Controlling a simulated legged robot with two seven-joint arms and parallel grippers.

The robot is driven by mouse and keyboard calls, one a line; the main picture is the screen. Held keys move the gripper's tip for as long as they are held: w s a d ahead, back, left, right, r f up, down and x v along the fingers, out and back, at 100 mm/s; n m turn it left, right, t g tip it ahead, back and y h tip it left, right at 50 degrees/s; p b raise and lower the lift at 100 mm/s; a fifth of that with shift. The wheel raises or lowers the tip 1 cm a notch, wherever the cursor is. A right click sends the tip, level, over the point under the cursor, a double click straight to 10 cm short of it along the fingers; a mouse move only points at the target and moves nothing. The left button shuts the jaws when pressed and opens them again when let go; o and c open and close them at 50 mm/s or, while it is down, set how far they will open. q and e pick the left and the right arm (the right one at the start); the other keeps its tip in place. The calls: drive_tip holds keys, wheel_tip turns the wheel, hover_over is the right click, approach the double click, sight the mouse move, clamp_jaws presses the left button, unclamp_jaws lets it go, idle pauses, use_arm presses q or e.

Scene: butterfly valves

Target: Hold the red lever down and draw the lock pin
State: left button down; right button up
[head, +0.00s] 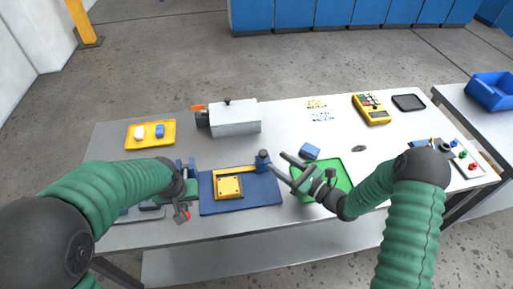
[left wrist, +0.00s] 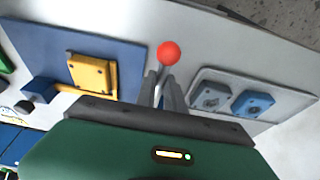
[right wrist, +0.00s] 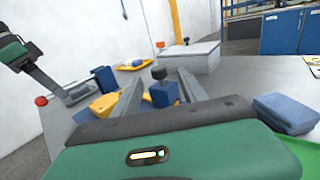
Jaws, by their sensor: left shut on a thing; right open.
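The red lever's ball (left wrist: 168,53) shows just beyond my left fingertips, with its grey shaft between the fingers. My left gripper (head: 181,207) is shut on the lever at the left side of the blue board (head: 210,205). The ball also shows in the right wrist view (right wrist: 41,101). A black knob (head: 263,154), seemingly the lock pin's, tops a blue block at the board's right end, beside a yellow fixture (head: 229,186). My right gripper (head: 279,163) is open, just right of the knob. In the right wrist view, the knob (right wrist: 159,73) appears between the spread fingers, apart from both.
A green tray (head: 345,175) and blue block (head: 310,151) lie near my right gripper. A grey box (head: 235,120) and yellow tray (head: 166,143) stand behind. The table's centre-right is mostly clear.

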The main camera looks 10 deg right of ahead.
sight(263, 158)
drive_tip(key=x, duration=1)
drive_tip(key=shift+a, duration=0.3)
clamp_jaws()
idle(0.7)
